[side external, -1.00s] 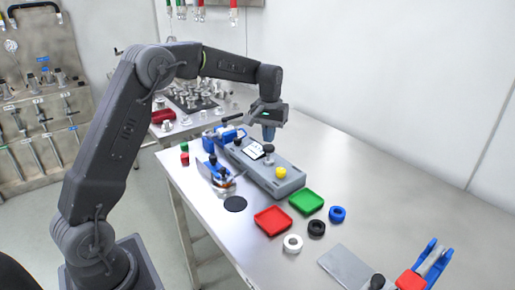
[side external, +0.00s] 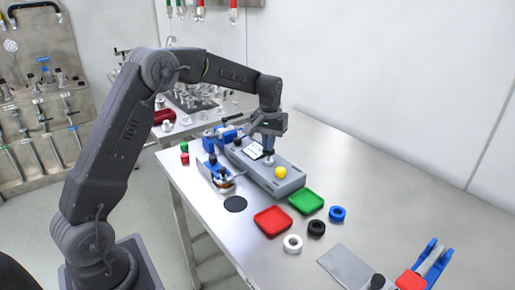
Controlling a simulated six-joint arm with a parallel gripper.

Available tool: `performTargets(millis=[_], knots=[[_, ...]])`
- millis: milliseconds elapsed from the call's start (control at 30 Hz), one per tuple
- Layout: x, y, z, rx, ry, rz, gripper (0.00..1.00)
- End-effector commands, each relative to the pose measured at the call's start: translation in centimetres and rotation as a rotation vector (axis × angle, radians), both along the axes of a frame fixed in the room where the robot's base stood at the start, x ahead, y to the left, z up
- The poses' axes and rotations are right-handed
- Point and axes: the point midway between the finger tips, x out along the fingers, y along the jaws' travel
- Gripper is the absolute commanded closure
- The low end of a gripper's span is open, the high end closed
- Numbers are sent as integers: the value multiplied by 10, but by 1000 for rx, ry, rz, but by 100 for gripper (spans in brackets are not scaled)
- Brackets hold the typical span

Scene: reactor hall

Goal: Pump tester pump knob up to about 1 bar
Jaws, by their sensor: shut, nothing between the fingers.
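The pump tester (side external: 262,176) is a long grey box on the steel table, with a small white display (side external: 253,151) and a yellow knob (side external: 280,172) on top. Its pump knob (side external: 268,161) is a dark-topped, pale-stemmed knob between the display and the yellow knob. My gripper (side external: 268,148) points straight down above the pump knob and largely hides it. The fingers are shut with nothing between them, and I cannot tell whether the tips touch the knob top. The display reading is too small to make out.
A blue-handled device (side external: 215,172) stands left of the tester. A red tray (side external: 271,221) and a green tray (side external: 306,201) lie in front, with white, black and blue rings near them. The table's right back area (side external: 375,165) is clear.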

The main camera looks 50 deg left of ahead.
Motion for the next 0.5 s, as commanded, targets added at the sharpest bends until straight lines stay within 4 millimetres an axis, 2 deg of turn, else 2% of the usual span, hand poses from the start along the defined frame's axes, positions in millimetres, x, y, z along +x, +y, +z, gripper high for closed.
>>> performTargets(millis=[500], knots=[[0,0,-13,0,1,0,100]])
